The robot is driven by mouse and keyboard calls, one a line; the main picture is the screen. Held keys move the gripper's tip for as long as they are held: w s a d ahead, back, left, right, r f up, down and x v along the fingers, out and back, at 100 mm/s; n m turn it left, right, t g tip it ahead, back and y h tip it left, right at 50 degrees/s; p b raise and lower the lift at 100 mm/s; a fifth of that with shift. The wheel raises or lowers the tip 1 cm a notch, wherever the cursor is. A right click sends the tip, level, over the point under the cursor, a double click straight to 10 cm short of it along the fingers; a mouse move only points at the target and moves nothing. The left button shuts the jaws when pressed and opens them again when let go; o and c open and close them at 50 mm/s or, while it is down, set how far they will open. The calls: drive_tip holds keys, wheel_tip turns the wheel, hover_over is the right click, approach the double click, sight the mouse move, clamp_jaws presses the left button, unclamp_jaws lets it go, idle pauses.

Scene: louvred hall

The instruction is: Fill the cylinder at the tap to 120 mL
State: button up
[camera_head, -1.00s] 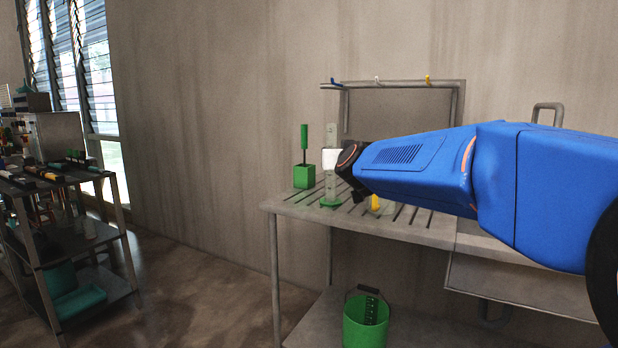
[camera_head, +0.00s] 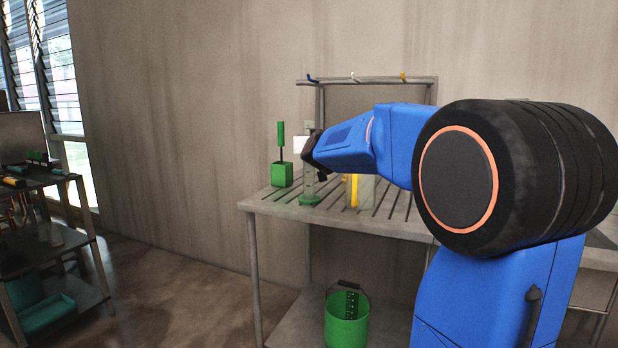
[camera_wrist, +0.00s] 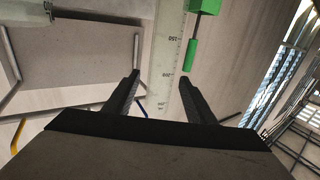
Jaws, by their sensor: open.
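The clear measuring cylinder (camera_head: 309,186) stands upright on its green foot at the left part of the slatted bench (camera_head: 262,205). My gripper (camera_head: 303,146) is at the cylinder's upper part and partly hides it. In the wrist view, the cylinder (camera_wrist: 169,45) runs between the two open fingers of my gripper (camera_wrist: 160,80), with space beside it. Its scale shows marks of 150 and 200. I cannot make out any water in it. The tap is hidden behind my arm in the head view.
A green block with a green-handled brush (camera_head: 282,174) stands close left of the cylinder. A yellow item (camera_head: 353,190) and a clear vessel (camera_head: 366,192) stand to its right. A hook rail (camera_head: 368,80) is behind. A green bucket (camera_head: 346,322) is below. A loaded shelf (camera_head: 45,245) stands left.

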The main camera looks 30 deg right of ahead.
drive_tip(key=x, duration=0.6)
drive_tip(key=shift+w, duration=0.3)
drive_tip(key=shift+r, duration=0.1)
clamp_jaws()
